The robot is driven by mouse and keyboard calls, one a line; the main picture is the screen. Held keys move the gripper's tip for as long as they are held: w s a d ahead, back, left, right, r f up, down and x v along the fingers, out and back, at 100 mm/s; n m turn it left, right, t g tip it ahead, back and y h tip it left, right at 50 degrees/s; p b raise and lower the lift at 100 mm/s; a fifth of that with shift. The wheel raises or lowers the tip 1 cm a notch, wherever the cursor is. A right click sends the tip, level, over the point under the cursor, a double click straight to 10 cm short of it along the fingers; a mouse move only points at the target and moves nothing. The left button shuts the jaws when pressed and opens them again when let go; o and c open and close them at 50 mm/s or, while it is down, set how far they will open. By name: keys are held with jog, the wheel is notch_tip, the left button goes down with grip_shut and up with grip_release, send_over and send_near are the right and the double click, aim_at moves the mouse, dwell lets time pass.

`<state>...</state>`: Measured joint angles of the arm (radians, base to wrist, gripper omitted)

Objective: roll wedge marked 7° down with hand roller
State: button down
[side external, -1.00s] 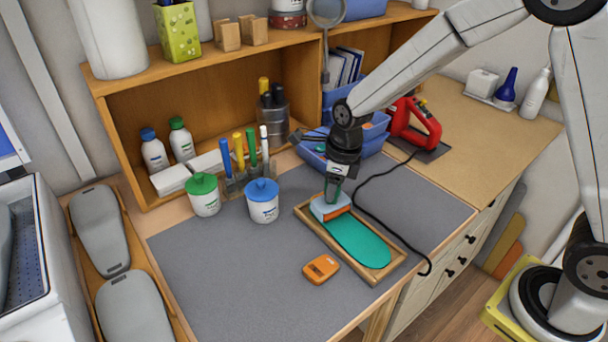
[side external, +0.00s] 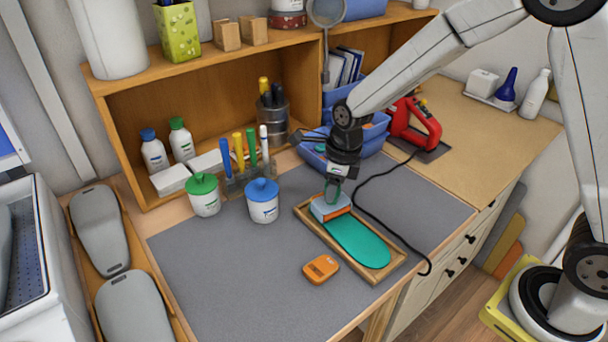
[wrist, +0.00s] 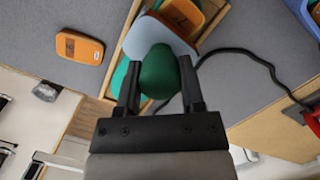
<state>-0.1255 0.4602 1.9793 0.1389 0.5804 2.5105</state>
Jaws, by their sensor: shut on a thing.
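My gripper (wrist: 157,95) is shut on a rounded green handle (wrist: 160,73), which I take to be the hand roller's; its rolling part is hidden. The handle also shows in the side view (side external: 332,193), over the far end of a teal insole (side external: 358,243) lying in a shallow wooden tray (side external: 313,231). Under and around the handle is a light blue block (side external: 325,208) with an orange edge. In the wrist view an orange wedge-like piece (wrist: 181,13) with a dark mark lies beside the light blue surface (wrist: 146,36). I cannot read its mark clearly.
A separate orange piece (side external: 321,268) lies on the grey mat (side external: 215,275) left of the tray. A black cable (side external: 385,218) runs along the tray's right side. Two lidded tubs (side external: 263,200) stand to the left. Blue bins (side external: 315,158) stand behind.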

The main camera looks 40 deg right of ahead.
jog(key=shift+w+d+f, duration=0.1)
jog(key=shift+w, duration=0.65)
jog(key=shift+w+d+f, duration=0.1)
jog(key=shift+w, duration=0.65)
dwell(1.7)
jog(key=shift+w+d+r, duration=0.1)
jog(key=shift+w, duration=0.35)
jog(key=shift+s+r, duration=0.2)
jog(key=shift+s, duration=0.25)
dwell(0.6)
